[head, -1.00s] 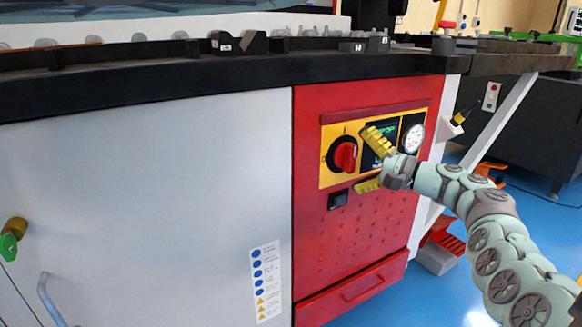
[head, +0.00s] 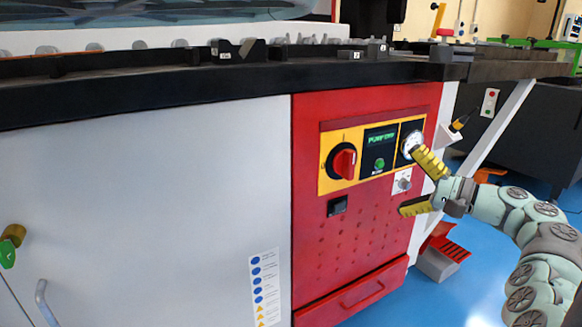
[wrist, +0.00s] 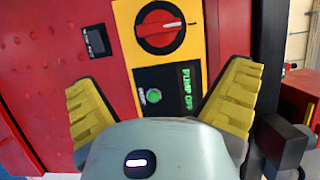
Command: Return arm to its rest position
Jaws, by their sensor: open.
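My gripper (head: 416,183) is open and empty, with yellow ridged fingers, in front of the right side of the red cabinet. In the wrist view my gripper (wrist: 160,100) has its two fingers spread, and the control panel shows between them. The yellow control panel (head: 330,180) carries a red rotary switch (head: 345,161), a green lit button (head: 380,163) under a small display, and a round gauge (head: 412,142). In the wrist view the display (wrist: 188,86) reads "PUMP OFF". The upper finger partly covers the area by the gauge.
The black bench top (head: 200,88) runs above the cabinet, with black blocks (head: 240,50) on it. A white door (head: 150,200) with a handle fills the left. A red pedal (head: 448,248) sits on the blue floor at right. Floor at lower right looks open.

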